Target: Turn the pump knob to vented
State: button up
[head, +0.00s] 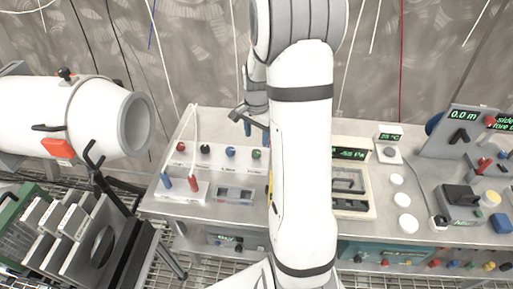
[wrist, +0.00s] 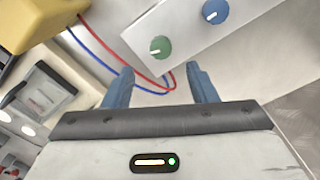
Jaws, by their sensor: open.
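A pale panel box carries several knobs in a row. In the wrist view I see its green knob (wrist: 160,47) and blue knob (wrist: 215,11), each with a white pointer mark. In the head view the row has a red knob (head: 180,147), a dark one, the blue knob (head: 230,152) and the green knob (head: 256,154). I cannot read which one is the pump knob. My gripper (wrist: 160,68) is open and empty, its blue fingers apart, with the green knob beyond the gap between them. In the head view my gripper (head: 247,128) is partly hidden behind my arm.
Red and blue wires (wrist: 100,58) loop past the fingers from a yellow block (wrist: 45,22). A beige case with a green display (head: 353,153) stands right of my arm. A small block with blue and red plugs (head: 182,190) stands at the bench's left.

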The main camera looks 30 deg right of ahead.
aim_at(257, 152)
notch_tip(257, 152, down, 7)
jog(key=shift+f+p, duration=0.2)
jog(key=shift+p, duration=0.2)
